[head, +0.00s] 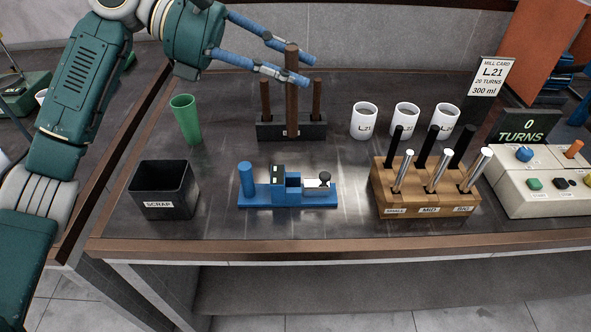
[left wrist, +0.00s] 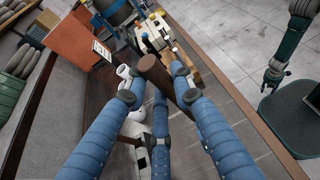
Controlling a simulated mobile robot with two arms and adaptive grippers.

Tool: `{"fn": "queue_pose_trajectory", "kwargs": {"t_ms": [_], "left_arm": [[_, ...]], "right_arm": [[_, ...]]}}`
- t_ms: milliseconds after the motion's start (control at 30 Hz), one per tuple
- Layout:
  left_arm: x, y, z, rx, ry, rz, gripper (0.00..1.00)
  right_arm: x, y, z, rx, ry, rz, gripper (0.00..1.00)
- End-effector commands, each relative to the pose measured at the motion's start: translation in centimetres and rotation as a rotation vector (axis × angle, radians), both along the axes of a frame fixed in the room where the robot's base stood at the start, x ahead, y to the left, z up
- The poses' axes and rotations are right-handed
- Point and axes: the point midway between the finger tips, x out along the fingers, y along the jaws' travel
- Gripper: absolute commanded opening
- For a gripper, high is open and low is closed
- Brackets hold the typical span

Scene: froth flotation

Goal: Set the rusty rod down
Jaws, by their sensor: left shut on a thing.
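The rusty rod (head: 291,103) is a brown, upright bar. My left gripper (head: 290,64) is shut on it near its upper part, blue fingers around it. The rod's lower end overlaps the middle of a dark rack (head: 265,131); I cannot tell whether it sits in a slot or stands in front. Two shorter brown rods stand in the rack, left (head: 265,97) and right (head: 316,98). In the left wrist view the rod (left wrist: 155,72) shows between the blue fingers. My right gripper (left wrist: 275,76) appears small at the right there; its jaws are unclear.
A green cup (head: 186,118) and a black scrap bin (head: 164,189) stand left. A blue fixture (head: 262,194) lies in front of the rack. White cups (head: 364,121), a wooden rod stand (head: 424,190) and a control box (head: 545,185) stand right. Clear table surrounds the fixture.

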Motion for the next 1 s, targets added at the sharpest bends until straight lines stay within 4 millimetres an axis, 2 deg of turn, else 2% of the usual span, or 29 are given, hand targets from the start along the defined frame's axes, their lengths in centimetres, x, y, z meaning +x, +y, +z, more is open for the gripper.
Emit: {"fn": "queue_pose_trajectory", "kwargs": {"t_ms": [100,167,400,600,733,1000], "left_arm": [[-0.1,0.0,-3.2,-0.002,0.005,0.0,0.0],[-0.1,0.0,-4.8,-0.002,0.004,0.001,0.0],[0.0,0.0,-10.3,-0.003,0.002,0.001,0.0],[0.0,0.0,-12.3,-0.003,-0.001,0.001,0.0],[0.0,0.0,-13.3,-0.002,0.0,0.001,0.0],[0.0,0.0,-16.7,-0.002,-0.001,0.002,0.0]], "right_arm": [[1.4,1.5,0.3,0.018,-0.022,0.001,0.4],[1.8,1.7,0.4,0.021,-0.027,0.003,0.4],[1.1,0.6,0.6,0.007,-0.017,0.004,0.4],[-0.1,-0.6,0.6,-0.006,0.002,-0.001,0.4],[-0.1,-0.7,0.7,-0.007,0.001,-0.002,0.4],[0.1,-0.4,0.9,-0.005,-0.002,-0.001,0.4]]}}
